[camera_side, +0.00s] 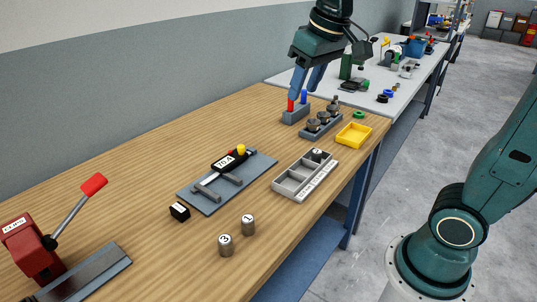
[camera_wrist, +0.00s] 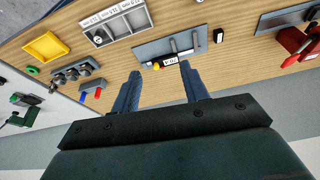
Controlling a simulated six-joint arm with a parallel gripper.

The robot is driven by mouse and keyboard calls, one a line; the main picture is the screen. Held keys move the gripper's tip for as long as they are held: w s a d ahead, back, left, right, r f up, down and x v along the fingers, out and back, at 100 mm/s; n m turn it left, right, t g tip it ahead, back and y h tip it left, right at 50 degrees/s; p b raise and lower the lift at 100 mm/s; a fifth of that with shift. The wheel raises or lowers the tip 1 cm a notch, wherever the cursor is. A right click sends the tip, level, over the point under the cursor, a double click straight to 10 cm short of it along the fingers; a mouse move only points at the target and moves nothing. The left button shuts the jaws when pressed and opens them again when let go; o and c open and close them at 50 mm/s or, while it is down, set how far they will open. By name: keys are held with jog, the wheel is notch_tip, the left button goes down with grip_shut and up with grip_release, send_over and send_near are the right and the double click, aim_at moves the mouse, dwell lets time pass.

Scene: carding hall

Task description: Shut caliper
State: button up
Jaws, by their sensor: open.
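The caliper (camera_side: 230,160) lies on a grey-blue base plate (camera_side: 207,203) in the middle of the wooden bench. It has a black body with a white display, a yellow knob (camera_side: 241,149), a red spot and grey jaws with a gap between them. In the wrist view the caliper's display (camera_wrist: 171,61) and yellow knob show just beyond my fingertips. My gripper (camera_side: 304,90) is open and empty. In the side view it hangs above the far part of the bench, by the block with red and blue pegs, away from the caliper. In the wrist view its fingers (camera_wrist: 160,80) are spread apart.
A grey block (camera_side: 293,116) holds red and blue pegs. Nearby stand a rack of dark knobs (camera_side: 321,125), a yellow tray (camera_side: 354,134) and a divided grey tray (camera_side: 291,184). Two numbered cylinders (camera_side: 226,245), a black cube (camera_side: 180,211) and a red lever press (camera_side: 32,250) occupy the near side.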

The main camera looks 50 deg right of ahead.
jog(key=w+d+g, duration=0.1)
jog(key=w+d, duration=0.1)
jog(key=w, duration=0.6)
jog(key=m+g, duration=0.2)
jog(key=g, duration=0.1)
send_over(241, 146)
notch_tip(241, 146, down, 13)
jog(key=shift+f, duration=0.15)
notch_tip(241, 146, down, 14)
jog(key=shift+r, duration=0.1)
